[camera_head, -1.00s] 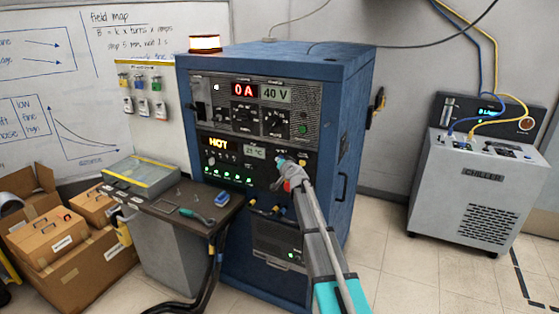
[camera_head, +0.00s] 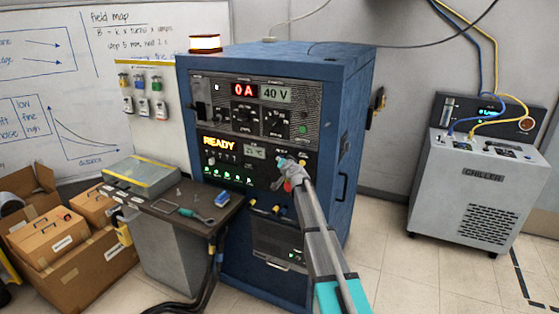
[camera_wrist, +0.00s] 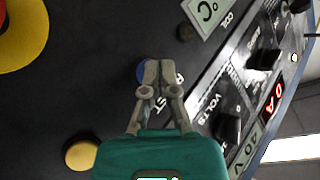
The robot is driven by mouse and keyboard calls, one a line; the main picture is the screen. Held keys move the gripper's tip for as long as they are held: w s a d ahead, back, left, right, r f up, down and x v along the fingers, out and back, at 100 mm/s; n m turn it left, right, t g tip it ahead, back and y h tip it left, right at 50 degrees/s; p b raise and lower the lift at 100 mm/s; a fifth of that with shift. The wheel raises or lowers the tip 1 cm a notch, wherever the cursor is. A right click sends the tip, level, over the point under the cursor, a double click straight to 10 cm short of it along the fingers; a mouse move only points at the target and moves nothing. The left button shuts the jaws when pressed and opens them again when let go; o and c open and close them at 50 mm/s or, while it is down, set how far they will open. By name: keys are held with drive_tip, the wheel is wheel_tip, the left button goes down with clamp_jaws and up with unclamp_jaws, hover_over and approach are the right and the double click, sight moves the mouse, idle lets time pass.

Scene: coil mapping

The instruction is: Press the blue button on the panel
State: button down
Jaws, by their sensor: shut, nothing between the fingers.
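The panel (camera_head: 270,155) is on the front of the blue cabinet. In the wrist view the blue button (camera_wrist: 141,72) shows as a sliver beside my fingertips, which hide most of it. My gripper (camera_wrist: 152,66) is shut and empty, with its tips over the button's right part. I cannot tell whether they touch it. In the head view my gripper (camera_head: 281,162) is at the right part of the panel, and the blue button is not clearly visible there.
A yellow button (camera_wrist: 80,155) and a red knob on a yellow ring (camera_wrist: 20,30) are near my gripper. The panel display (camera_head: 220,146) reads READY, above several green lights. A cart (camera_head: 165,208) with tools stands at the left, and a chiller (camera_head: 478,190) at the right.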

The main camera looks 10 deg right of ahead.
drive_tip(key=shift+s, duration=0.15)
drive_tip(key=shift+s+a, duration=0.45)
drive_tip(key=shift+s, duration=0.05)
drive_tip(key=shift+s, duration=0.1)
drive_tip(key=s+a, duration=0.1)
drive_tip(key=s, duration=0.1)
drive_tip(key=s+a, duration=0.2)
idle(0.8)
idle(0.6)
